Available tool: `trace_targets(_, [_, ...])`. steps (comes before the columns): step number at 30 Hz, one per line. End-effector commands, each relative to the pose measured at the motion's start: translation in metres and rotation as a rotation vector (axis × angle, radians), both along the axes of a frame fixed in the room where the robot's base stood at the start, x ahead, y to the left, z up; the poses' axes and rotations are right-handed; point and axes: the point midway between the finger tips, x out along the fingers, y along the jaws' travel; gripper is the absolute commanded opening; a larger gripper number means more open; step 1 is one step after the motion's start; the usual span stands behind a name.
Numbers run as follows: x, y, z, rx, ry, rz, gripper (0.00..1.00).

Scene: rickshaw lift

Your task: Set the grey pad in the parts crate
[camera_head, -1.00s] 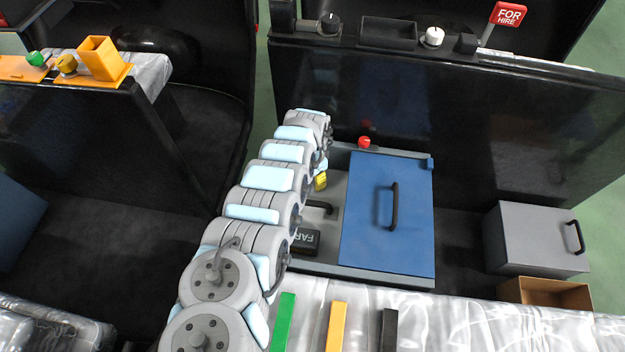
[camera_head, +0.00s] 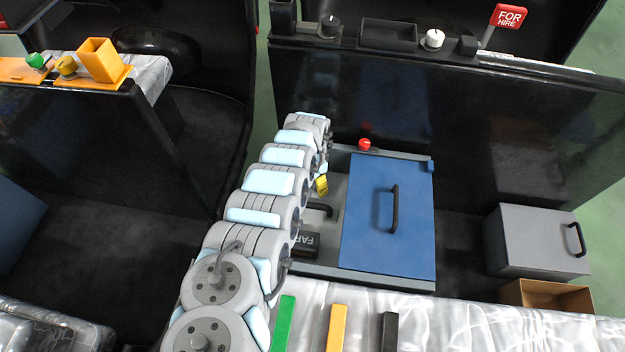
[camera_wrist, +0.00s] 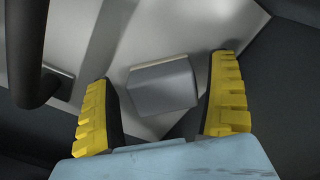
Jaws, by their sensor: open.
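A grey block (camera_wrist: 163,87), which looks like the grey pad, lies on a light metal surface in the wrist view. My gripper (camera_wrist: 163,75) is open, with one yellow finger on each side of the block; I see gaps and no clear contact. In the head view only a bit of yellow finger (camera_head: 321,186) shows beside my arm, and the pad is hidden. No container is clearly marked as the parts crate. An open brown box (camera_head: 545,295) at the lower right could be it, but I cannot tell.
A blue panel with a black handle (camera_head: 395,209) lies right of my arm. A dark bar handle (camera_wrist: 30,50) stands close on the left in the wrist view. A grey box (camera_head: 535,240) stands at the right. Green, yellow and black strips lie on the front seat.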

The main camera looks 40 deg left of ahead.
Motion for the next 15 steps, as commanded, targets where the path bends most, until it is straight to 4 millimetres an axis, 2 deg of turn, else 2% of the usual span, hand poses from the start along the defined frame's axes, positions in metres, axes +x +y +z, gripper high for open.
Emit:
trace_targets(9, [-0.001, 0.0, 0.042, 0.0, 0.004, -0.001, 0.9])
trace_targets(15, [-0.001, 0.001, 0.062, 0.0, 0.002, 0.0, 0.9])
